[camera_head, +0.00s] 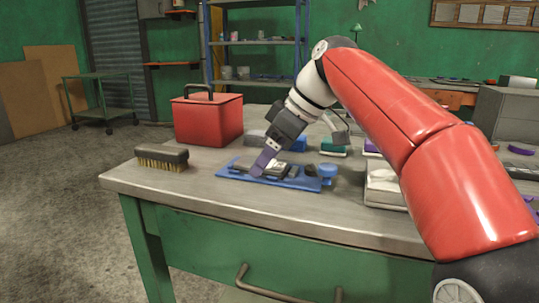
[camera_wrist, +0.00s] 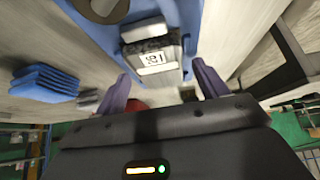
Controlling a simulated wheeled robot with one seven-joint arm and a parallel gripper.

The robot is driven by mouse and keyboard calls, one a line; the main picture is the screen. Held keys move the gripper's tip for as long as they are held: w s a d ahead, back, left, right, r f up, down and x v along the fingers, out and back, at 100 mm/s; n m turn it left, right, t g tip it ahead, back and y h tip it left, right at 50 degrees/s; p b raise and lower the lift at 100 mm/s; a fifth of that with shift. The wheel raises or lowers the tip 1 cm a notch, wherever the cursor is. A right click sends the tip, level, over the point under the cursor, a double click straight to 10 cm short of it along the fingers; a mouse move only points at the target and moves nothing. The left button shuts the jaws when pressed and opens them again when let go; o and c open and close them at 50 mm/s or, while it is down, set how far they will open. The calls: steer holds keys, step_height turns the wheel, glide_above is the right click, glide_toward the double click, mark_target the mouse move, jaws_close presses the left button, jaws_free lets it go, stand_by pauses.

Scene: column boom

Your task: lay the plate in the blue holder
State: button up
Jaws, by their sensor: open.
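The blue holder (camera_head: 228,172) lies flat near the front of the workbench; part of it shows in the wrist view (camera_wrist: 88,20). A grey block-like piece with a white label (camera_wrist: 152,58), which I take to be the plate, sits at the holder in the wrist view. My gripper (camera_head: 262,164) points down at the holder's left part, its purple fingers open. In the wrist view my gripper (camera_wrist: 162,82) has one finger on each side of the labelled piece, with gaps visible. The fingers hide part of the holder in the head view.
A red box (camera_head: 208,120) stands behind and left of the holder, and a brush (camera_head: 162,158) lies at the front left. A green-and-white item (camera_head: 334,147) is behind the holder. A pale stack (camera_head: 385,188) stands to its right. The bench front (camera_head: 215,203) is clear.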

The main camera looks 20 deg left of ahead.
steer(key=p+v, duration=0.4)
steer(key=v, duration=0.8)
steer(key=shift+r, duration=0.15)
steer(key=shift+s, duration=0.1)
